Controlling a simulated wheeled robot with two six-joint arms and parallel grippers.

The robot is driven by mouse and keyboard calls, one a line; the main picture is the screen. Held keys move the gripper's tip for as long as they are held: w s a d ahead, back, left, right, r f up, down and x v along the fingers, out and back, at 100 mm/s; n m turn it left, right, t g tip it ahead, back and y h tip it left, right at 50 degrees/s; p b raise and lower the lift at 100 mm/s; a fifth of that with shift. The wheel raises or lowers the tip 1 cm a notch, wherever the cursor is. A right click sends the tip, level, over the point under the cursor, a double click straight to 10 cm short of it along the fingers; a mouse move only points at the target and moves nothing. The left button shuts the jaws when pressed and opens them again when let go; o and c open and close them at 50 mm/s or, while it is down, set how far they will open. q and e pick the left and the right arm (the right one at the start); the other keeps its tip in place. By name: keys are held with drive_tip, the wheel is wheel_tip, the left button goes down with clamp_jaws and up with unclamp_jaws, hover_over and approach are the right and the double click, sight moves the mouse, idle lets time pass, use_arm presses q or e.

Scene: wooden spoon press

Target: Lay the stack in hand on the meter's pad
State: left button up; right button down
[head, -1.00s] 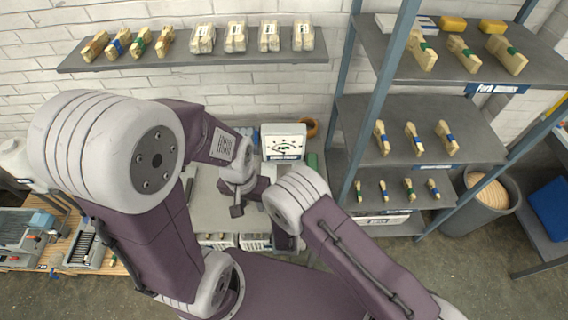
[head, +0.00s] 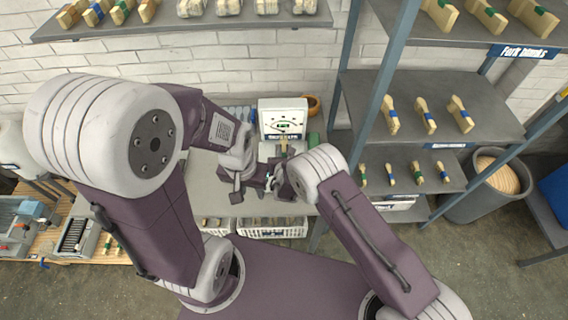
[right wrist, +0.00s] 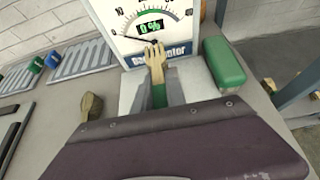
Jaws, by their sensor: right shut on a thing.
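The meter (head: 283,113) is a white box with a dial; in the right wrist view the meter (right wrist: 139,18) reads 0%. Its pale pad (right wrist: 132,90) lies in front of it, partly hidden by the stack and my right gripper. My right gripper (right wrist: 160,97) is shut on the stack (right wrist: 156,66), pale fork-shaped wooden blanks with a green band. The prongs point at the meter's front, over the pad; I cannot tell whether the stack touches it. My left gripper (head: 231,185) hangs left of the right one, apart from the stack; its jaw opening is unclear.
A green box (right wrist: 223,62) stands right of the pad. A small wooden piece (right wrist: 91,106) and a grooved rack (right wrist: 84,59) are to the left. A blue-framed shelf (head: 430,150) holds banded blanks at the right. White baskets (head: 272,228) sit below the bench's front edge.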

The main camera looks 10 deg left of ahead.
drive_tip(key=shift+s+f, duration=0.1)
drive_tip(key=shift+f, duration=0.15)
wheel_tip(320, 180, down, 4)
drive_tip(key=b, duration=0.2)
drive_tip(key=shift+r+b, duration=0.2)
drive_tip(key=shift+b, duration=0.15)
drive_tip(key=shift+w+f, duration=0.15)
drive_tip(key=shift+w, duration=0.05)
drive_tip(key=shift+s, duration=0.15)
drive_tip(key=c, duration=1.4)
unclamp_jaws()
drive_tip(key=shift+o, duration=0.2)
